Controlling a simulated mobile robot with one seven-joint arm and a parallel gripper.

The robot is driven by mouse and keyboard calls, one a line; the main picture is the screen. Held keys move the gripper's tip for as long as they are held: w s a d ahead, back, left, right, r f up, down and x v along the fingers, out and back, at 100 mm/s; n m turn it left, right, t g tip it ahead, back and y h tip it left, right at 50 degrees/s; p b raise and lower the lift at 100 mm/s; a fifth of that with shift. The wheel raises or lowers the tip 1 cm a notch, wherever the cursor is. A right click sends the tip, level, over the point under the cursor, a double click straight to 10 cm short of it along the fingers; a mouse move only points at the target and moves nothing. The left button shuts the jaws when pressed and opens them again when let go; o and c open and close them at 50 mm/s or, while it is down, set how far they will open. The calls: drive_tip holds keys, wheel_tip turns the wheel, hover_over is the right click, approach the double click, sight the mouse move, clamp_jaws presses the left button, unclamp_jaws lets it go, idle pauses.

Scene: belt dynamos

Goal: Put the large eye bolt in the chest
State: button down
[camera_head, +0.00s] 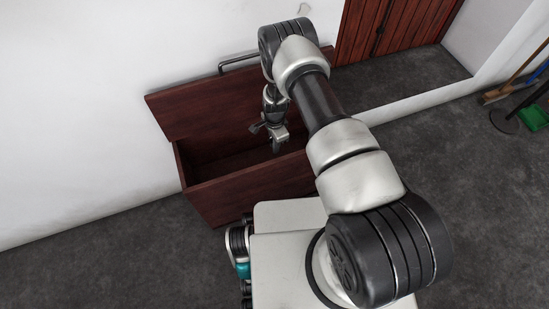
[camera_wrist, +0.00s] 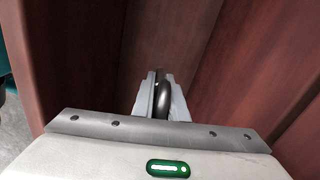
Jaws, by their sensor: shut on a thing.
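The chest (camera_head: 250,196) is dark reddish wood and stands against the white wall with its lid (camera_head: 205,104) raised. My gripper (camera_head: 278,146) points down over the chest's opening in the head view. In the wrist view my gripper (camera_wrist: 163,100) is shut on the large eye bolt (camera_wrist: 164,98), whose dark, rounded metal ring shows between the two fingers. The rest of the bolt is hidden. The wrist view shows the chest's wooden inner walls (camera_wrist: 245,70) around the fingers and its floor below. The bolt is hardly visible in the head view.
A red wooden door (camera_head: 390,28) stands at the back. A broom (camera_head: 520,75) and a green dustpan (camera_head: 533,118) are at the far right. Grey floor (camera_head: 470,200) lies open on the right.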

wheel_tip(320, 180, down, 9)
drive_tip(key=shift+f+b, duration=0.1)
drive_tip(key=shift+b, duration=1.15)
drive_tip(key=c, duration=1.8)
unclamp_jaws()
drive_tip(key=shift+o, duration=0.2)
wheel_tip(320, 180, up, 12)
drive_tip(key=p, duration=0.3)
drive_tip(key=shift+p, duration=0.4)
